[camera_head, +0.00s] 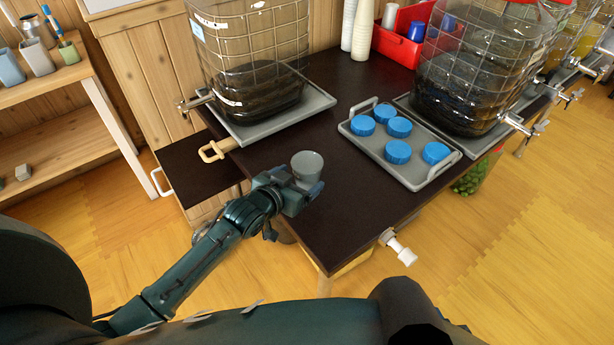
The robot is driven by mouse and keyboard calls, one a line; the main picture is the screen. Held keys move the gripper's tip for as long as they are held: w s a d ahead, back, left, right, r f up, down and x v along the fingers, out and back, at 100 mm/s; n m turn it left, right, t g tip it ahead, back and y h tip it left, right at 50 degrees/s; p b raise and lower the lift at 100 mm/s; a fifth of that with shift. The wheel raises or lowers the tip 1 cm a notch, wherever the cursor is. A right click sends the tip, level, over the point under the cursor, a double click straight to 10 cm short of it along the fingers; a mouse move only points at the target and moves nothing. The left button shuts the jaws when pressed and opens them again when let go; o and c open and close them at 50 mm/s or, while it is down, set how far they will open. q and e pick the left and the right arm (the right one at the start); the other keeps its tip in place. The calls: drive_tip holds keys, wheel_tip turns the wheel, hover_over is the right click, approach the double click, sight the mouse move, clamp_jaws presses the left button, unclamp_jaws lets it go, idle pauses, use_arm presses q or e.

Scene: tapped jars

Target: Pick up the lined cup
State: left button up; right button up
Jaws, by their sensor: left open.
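A small grey cup (307,165) stands upright near the left front edge of the dark table (340,205). Any lines on it are too small to make out. My left gripper (294,186) reaches in from the lower left and is at the near side of the cup. Its fingers are open, close about the lower part of the cup, and they hide its base. I cannot tell whether they touch it. My right gripper is not in view.
A grey tray (415,183) with several blue lids lies to the right. Large tapped jars stand on grey trays behind, one jar (250,60) at the left. A white-ended tap (401,250) juts past the front edge. A red crate (400,40) is at the back.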

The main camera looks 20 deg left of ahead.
sight(313, 169)
use_arm(q)
drive_tip(key=shift+d+x, duration=0.2)
drive_tip(key=shift+x, duration=1.75)
drive_tip(key=shift+r, duration=0.15)
drive_tip(key=shift+c, duration=0.4)
drive_tip(key=c, duration=1)
